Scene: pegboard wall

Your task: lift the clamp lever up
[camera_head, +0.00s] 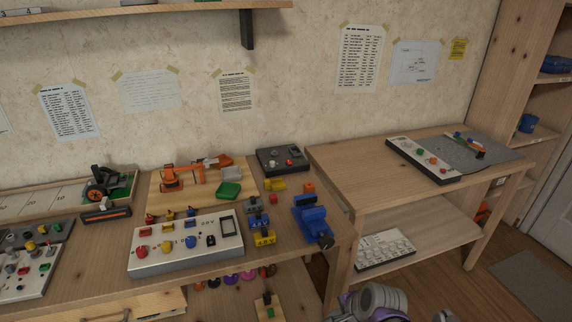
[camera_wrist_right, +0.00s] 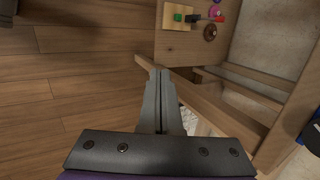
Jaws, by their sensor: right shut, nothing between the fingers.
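A toggle clamp with a dark body and a red-tipped lever (camera_wrist_right: 214,18) is at the top of the right wrist view, on a light wooden base (camera_wrist_right: 168,17) with a green block (camera_wrist_right: 178,17). The lever looks to lie roughly flat along the board, but its angle is hard to tell. In the head view a small wooden base with a green block (camera_head: 269,311) shows on the lower shelf. My right gripper (camera_wrist_right: 159,72) is shut and empty, apart from the clamp and pointing towards the shelf. My left gripper is not in view.
The main bench (camera_head: 90,275) holds a white switch panel (camera_head: 170,262), a blue vise (camera_head: 312,222) and other devices. Several coloured discs (camera_head: 232,279) lie under its edge. A second wooden table (camera_head: 350,165) stands at right. Wooden floor (camera_wrist_right: 80,70) is open at left of my right gripper.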

